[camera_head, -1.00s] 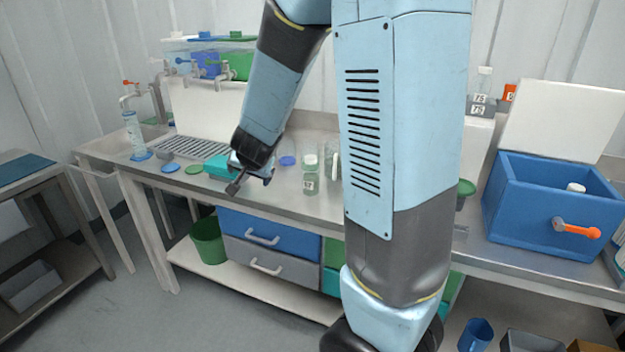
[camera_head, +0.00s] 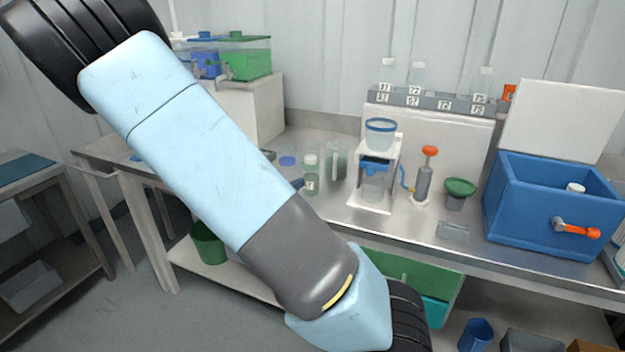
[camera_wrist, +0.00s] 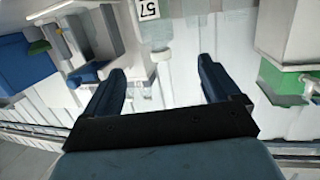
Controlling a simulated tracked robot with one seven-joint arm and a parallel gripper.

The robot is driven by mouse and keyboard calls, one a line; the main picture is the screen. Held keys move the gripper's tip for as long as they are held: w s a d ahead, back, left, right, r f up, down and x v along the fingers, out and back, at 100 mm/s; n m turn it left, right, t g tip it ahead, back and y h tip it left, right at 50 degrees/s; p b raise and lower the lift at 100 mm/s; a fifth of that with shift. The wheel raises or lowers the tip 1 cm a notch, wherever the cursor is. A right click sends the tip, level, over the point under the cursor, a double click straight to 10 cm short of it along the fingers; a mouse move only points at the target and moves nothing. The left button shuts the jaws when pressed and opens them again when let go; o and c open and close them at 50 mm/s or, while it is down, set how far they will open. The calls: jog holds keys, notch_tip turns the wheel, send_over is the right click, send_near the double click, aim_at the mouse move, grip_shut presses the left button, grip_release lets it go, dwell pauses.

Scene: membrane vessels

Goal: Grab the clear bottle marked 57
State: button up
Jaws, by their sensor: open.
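The clear bottle marked 57 (camera_head: 311,172) stands upright on the steel bench in the head view, with a pale cap and a white label low on its front. In the wrist view only its white label reading 57 (camera_wrist: 148,9) shows clearly, at the top edge; most of the bottle is out of frame. My gripper (camera_wrist: 160,78) is open and empty, and the label lies beyond the gap between its two dark blue fingers. In the head view my arm hides most of the gripper; a dark tip shows just left of the bottle.
A clear beaker (camera_head: 337,162) stands close right of the bottle. Further right are a white filter stand (camera_head: 374,203), an orange-topped pump (camera_head: 424,178), a green funnel (camera_head: 460,188) and a blue box (camera_head: 545,225). A rack (camera_head: 430,101) holds several bottles behind.

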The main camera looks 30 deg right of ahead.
aim_at(306, 168)
jog(key=x, duration=1.3)
jog(key=shift+d, duration=0.25)
jog(key=shift+c, duration=0.3)
jog(key=c, duration=1.2)
jog(key=shift+o, duration=0.2)
jog(key=shift+r, duration=0.1)
